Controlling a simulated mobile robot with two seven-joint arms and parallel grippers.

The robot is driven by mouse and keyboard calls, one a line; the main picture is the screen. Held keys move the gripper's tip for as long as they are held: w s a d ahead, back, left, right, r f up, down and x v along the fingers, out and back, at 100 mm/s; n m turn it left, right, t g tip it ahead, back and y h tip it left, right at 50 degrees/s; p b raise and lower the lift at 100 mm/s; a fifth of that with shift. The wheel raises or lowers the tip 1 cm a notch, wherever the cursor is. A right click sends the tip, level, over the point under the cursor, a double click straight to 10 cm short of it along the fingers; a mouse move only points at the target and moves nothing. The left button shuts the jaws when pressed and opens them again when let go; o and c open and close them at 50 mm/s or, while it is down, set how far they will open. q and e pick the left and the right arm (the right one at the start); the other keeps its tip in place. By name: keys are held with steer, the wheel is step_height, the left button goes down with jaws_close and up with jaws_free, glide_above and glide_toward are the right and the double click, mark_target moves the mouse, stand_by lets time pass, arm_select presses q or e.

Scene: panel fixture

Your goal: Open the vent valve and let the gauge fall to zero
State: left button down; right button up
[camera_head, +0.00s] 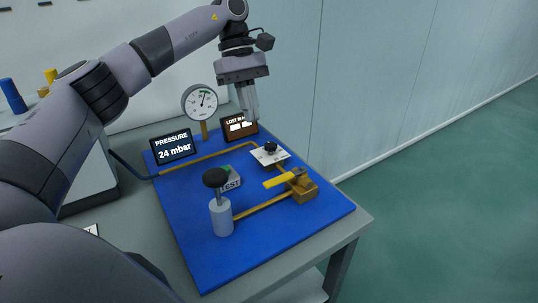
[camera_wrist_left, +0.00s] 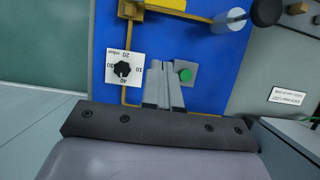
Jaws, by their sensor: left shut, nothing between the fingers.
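The round white gauge (camera_head: 201,102) stands on a brass post at the back of the blue panel; its needle is off to one side, the exact reading too small to tell. The pressure display (camera_head: 174,148) reads 24 mbar. A yellow lever (camera_head: 281,180) lies on a brass valve block (camera_head: 304,190) at the panel's right; I see no label on it. A black knob (camera_head: 270,147) sits on a white dial plate, also in the left wrist view (camera_wrist_left: 122,69). My left gripper (camera_head: 252,118) is shut and empty, pointing down above the back of the panel, apart from the lever.
A grey cylinder with a black-topped stem (camera_head: 221,217) stands at the front. A TEST box (camera_head: 231,183) with a green button (camera_wrist_left: 186,74) is mid-panel. A second display (camera_head: 239,127) is partly hidden by my gripper. The panel's front right (camera_head: 290,235) is bare.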

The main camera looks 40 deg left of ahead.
mark_target(286, 177)
arm_select(q)
steer(key=d+f, duration=0.2)
steer(key=s+d+f, duration=0.1)
steer(key=f, duration=0.2)
steer(key=s+d+f, duration=0.1)
steer(key=d+f, duration=0.1)
steer(key=f, duration=0.1)
steer(key=shift+s+d+f, duration=0.25)
steer(key=shift+d, duration=0.1)
steer(key=shift+s+d, duration=0.2)
steer(key=shift+d, duration=0.4)
steer(key=shift+d, duration=0.1)
